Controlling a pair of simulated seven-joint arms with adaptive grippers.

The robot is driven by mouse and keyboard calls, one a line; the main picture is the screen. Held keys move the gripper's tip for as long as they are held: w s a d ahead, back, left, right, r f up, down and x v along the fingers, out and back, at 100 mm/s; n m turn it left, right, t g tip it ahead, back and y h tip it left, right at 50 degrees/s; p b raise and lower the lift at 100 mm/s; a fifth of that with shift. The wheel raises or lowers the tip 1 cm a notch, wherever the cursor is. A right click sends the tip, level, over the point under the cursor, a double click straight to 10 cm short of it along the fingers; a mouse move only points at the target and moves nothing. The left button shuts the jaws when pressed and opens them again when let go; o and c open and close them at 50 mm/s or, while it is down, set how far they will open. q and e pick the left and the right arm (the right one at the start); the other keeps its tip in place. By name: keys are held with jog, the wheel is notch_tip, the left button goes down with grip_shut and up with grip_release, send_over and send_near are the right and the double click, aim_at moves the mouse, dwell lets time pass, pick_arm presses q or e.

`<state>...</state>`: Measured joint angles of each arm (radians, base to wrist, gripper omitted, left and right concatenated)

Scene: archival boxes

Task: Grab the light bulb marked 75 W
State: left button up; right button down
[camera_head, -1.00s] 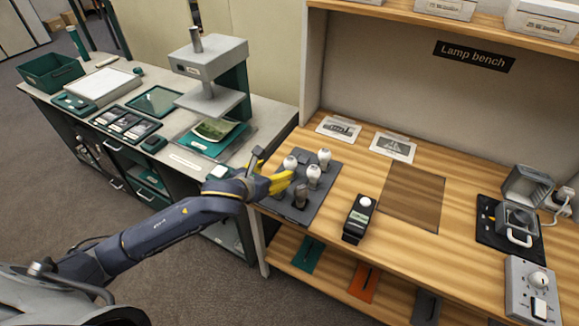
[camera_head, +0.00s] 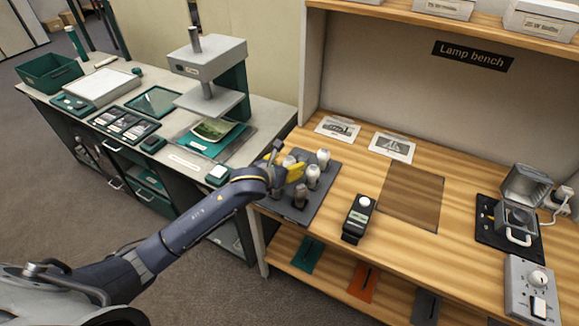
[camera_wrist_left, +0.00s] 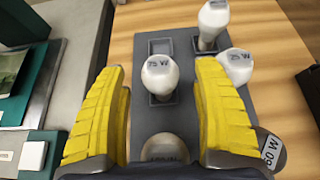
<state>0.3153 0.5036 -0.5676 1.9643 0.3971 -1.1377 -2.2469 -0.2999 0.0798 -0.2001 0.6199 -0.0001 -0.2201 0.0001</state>
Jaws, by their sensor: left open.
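The light bulb marked 75 W (camera_wrist_left: 160,76) is white and round-topped and stands upright in a grey rack (camera_wrist_left: 184,112). In the left wrist view it lies ahead between the yellow fingers of my left gripper (camera_wrist_left: 163,100), with a gap on each side. In the head view the gripper (camera_head: 284,165) is open over the left part of the rack (camera_head: 325,190), and its fingers partly hide this bulb (camera_head: 288,161). My right gripper is not in view.
Another bulb (camera_wrist_left: 213,20) stands at the rack's far end, and one (camera_wrist_left: 164,148) lies low between the fingers, its mark unclear. A black meter (camera_head: 357,220) stands right of the rack. The wooden bench (camera_head: 420,250) has free room around it.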

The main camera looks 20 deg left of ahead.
pick_arm(q)
jog(key=shift+w+d+f, duration=0.1)
jog(key=shift+w+f, duration=0.1)
jog(key=shift+w, duration=0.2)
jog(key=c, duration=1.4)
